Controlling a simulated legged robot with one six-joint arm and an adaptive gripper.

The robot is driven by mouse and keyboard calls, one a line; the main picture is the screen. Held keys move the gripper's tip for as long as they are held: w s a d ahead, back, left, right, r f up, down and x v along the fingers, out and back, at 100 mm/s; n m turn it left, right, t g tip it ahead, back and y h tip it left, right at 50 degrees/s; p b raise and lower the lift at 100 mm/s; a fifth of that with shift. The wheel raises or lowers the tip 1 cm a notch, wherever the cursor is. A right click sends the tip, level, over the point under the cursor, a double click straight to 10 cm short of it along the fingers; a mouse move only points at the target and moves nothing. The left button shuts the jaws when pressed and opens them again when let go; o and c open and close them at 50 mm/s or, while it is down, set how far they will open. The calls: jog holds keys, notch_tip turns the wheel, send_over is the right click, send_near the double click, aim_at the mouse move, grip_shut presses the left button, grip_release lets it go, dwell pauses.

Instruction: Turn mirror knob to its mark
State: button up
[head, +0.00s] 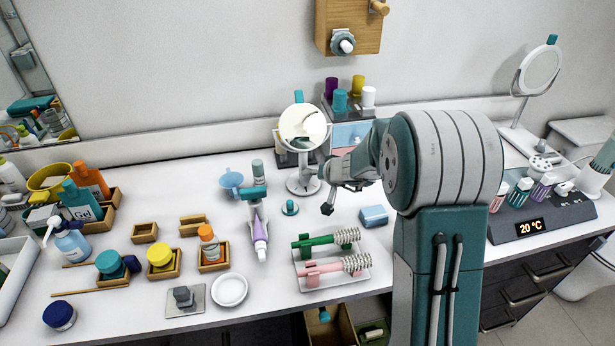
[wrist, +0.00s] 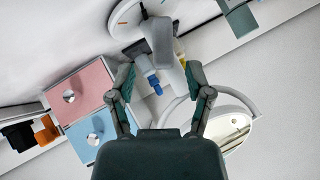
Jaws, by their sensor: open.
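The round mirror (head: 303,123) stands upright on a white base at the back of the vanity. Its face shows at the lower right of the wrist view (wrist: 230,132), and its pale base (wrist: 126,20) at the top. Between my fingers in the wrist view is a small blue piece (wrist: 153,82) beside the grey post (wrist: 161,42); it may be the mirror knob, but I cannot tell. No mark on it is readable. My gripper (head: 325,188) is just right of the mirror stand. It is open (wrist: 160,80), with fingers apart; contact with the blue piece cannot be told.
A drawer box with pink and blue fronts (wrist: 85,95) stands close behind my gripper. A second round mirror (head: 540,70) stands far right.

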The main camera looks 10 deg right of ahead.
aim_at(307, 183)
jog(key=x, duration=0.5)
jog(key=shift+a, duration=0.2)
grip_shut()
